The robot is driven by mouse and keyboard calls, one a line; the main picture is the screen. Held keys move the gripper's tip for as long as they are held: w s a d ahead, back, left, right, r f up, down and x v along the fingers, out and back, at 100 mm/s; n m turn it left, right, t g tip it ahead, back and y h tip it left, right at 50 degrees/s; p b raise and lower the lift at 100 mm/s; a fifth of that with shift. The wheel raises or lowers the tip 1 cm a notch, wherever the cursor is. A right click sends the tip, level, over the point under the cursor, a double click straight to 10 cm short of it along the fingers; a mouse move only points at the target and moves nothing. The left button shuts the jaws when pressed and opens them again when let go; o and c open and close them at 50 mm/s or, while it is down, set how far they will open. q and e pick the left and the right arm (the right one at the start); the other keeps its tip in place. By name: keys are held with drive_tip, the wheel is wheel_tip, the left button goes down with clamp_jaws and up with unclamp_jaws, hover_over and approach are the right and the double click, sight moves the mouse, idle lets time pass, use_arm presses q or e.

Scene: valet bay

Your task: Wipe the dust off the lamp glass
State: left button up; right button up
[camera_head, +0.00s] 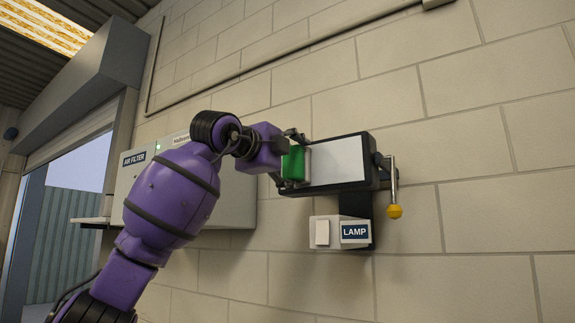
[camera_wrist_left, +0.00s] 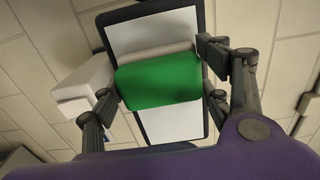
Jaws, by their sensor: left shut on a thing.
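The lamp is a black-framed wall fixture with a flat, pale lamp glass (camera_head: 338,162). The glass also shows on both sides of a green block in the wrist view (camera_wrist_left: 150,30). My left gripper (camera_head: 291,160) is shut on this green block (camera_head: 293,166), which has a pale layer on its lamp side. The block is at the left end of the glass in the head view. It looks against or very close to the glass; contact is hidden. I cannot make out dust on the visible glass. My right gripper is not in view.
A LAMP switch box (camera_head: 323,233) is below the lamp. A lever with a yellow knob (camera_head: 394,211) hangs at its right. A grey AIR FILTER cabinet (camera_head: 235,198) is on the wall behind my left arm. The block wall right of the lever is bare.

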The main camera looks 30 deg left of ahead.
use_arm(q)
drive_tip(key=shift+s+d, duration=0.15)
drive_tip(key=shift+d, duration=1.7)
drive_tip(key=shift+s+d, duration=0.1)
drive_tip(key=shift+d, duration=1.75)
drive_tip(key=a, duration=1.1)
drive_tip(key=shift+w+a, duration=0.3)
drive_tip(key=shift+w, duration=0.15)
drive_tip(key=s, duration=0.6)
drive_tip(key=shift+a, duration=0.2)
drive_tip(key=s, duration=0.3)
drive_tip(key=shift+a, duration=0.1)
